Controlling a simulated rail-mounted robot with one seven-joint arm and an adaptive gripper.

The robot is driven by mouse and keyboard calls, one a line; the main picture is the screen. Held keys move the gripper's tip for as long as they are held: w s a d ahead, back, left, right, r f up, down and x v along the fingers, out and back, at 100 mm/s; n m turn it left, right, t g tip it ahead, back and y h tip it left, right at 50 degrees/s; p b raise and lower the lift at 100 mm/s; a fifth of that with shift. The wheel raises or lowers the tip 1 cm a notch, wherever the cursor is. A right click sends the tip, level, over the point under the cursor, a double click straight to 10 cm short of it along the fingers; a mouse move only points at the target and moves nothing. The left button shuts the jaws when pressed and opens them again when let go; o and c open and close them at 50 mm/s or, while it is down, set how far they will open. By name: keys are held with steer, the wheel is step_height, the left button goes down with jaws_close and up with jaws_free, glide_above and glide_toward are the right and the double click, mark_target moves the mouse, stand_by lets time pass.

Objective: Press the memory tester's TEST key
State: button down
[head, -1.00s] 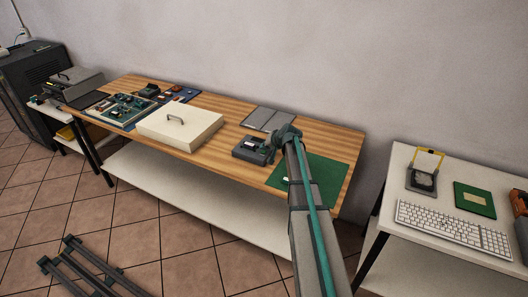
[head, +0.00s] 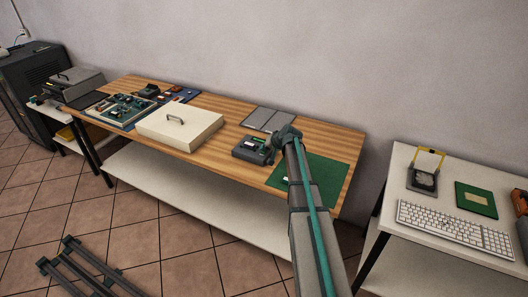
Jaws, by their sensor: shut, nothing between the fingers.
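The memory tester appears to be the dark grey device (head: 249,150) on the wooden table, just left of the green mat. Its TEST key is too small to make out. My gripper (head: 272,154) is at the end of my arm, at the right side of this device. The fingers are small and partly hidden by the wrist, but they look shut with nothing held. I cannot tell whether they touch the device.
A green mat (head: 329,177) lies under my arm on the wooden table (head: 222,156). A cream box with a handle (head: 180,128) stands to the left. A white table with a keyboard (head: 453,229) is at the right.

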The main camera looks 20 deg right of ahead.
mark_target(265, 152)
steer(key=shift+r, duration=0.35)
steer(key=shift+r+p, duration=0.85)
steer(key=shift+r, duration=2.2)
